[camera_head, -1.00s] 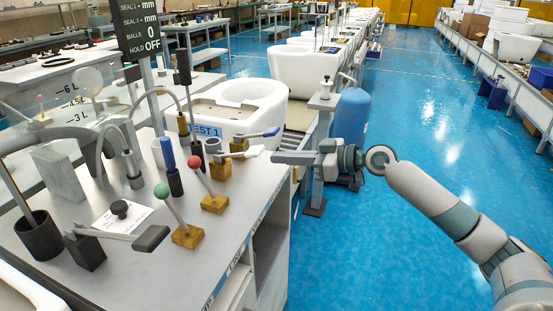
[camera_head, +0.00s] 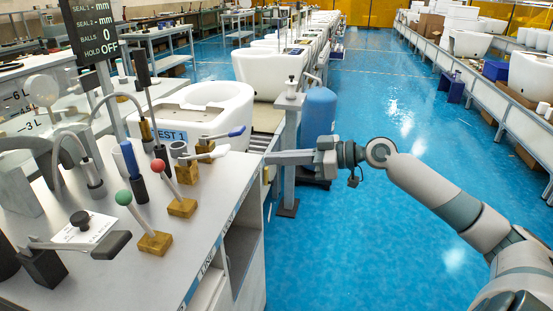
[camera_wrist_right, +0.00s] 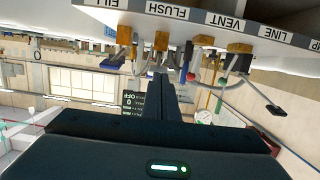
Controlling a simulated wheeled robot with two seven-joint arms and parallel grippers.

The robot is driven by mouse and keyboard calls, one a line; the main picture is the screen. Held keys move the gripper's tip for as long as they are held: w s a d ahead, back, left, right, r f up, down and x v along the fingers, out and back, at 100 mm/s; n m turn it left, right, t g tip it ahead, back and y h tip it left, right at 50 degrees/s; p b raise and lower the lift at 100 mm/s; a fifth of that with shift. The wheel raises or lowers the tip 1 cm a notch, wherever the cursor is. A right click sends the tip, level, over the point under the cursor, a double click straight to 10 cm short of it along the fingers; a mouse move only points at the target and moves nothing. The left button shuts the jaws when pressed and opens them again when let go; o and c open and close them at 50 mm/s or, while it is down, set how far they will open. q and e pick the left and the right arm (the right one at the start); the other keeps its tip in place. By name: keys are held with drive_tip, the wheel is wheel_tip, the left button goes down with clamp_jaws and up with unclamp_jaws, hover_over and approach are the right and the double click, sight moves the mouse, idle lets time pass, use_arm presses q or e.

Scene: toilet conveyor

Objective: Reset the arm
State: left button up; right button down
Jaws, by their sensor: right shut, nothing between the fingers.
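My right gripper (camera_head: 268,158) reaches in from the right on my grey and white arm. Its fingers are shut with nothing between them and point left, toward the bench edge. In the head view its tips overlap the edge by the valve levers; I cannot tell whether they touch. The right wrist view shows the shut dark fingers (camera_wrist_right: 170,90) against the bench front, which appears upside down with its FILL, FLUSH, VENT and LINE labels. My left gripper is not in view.
The bench (camera_head: 205,235) at left carries a red-knobbed lever (camera_head: 158,165), a green-knobbed lever (camera_head: 123,197) and a blue-handled lever (camera_head: 236,131). A white toilet (camera_head: 215,95), a grey post (camera_head: 291,130) and a blue tank (camera_head: 319,115) stand beyond. Blue floor (camera_head: 360,250) is open at right.

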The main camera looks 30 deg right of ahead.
idle(0.3)
drive_tip(key=d+f+m+h+p, duration=0.2)
drive_tip(key=f+m+h, duration=0.1)
drive_tip(key=f, duration=1.2)
drive_tip(key=d+f+m+h+p, duration=0.2)
drive_tip(key=d+f+m+h, duration=0.1)
drive_tip(key=f, duration=1.2)
drive_tip(key=s+a+f+m+g+h+p, duration=0.1)
drive_tip(key=s+a+f, duration=0.25)
drive_tip(key=f, duration=0.55)
drive_tip(key=s+a+f+g+h+p, duration=0.1)
drive_tip(key=s+a+f+g, duration=0.1)
drive_tip(key=s+f, duration=0.5)
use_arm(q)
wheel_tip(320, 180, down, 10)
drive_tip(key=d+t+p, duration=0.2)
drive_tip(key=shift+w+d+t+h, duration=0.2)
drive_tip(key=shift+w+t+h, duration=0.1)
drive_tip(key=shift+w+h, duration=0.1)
use_arm(e)
drive_tip(key=s+a+f+n+g+h, duration=0.1)
drive_tip(key=s+a+f+g, duration=0.2)
drive_tip(key=s+a+f, duration=1.6)
drive_tip(key=s, duration=0.3)
drive_tip(key=shift+s+f+g, duration=0.15)
drive_tip(key=shift+f+g, duration=0.15)
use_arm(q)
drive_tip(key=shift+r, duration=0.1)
use_arm(e)
drive_tip(key=shift+a, duration=0.15)
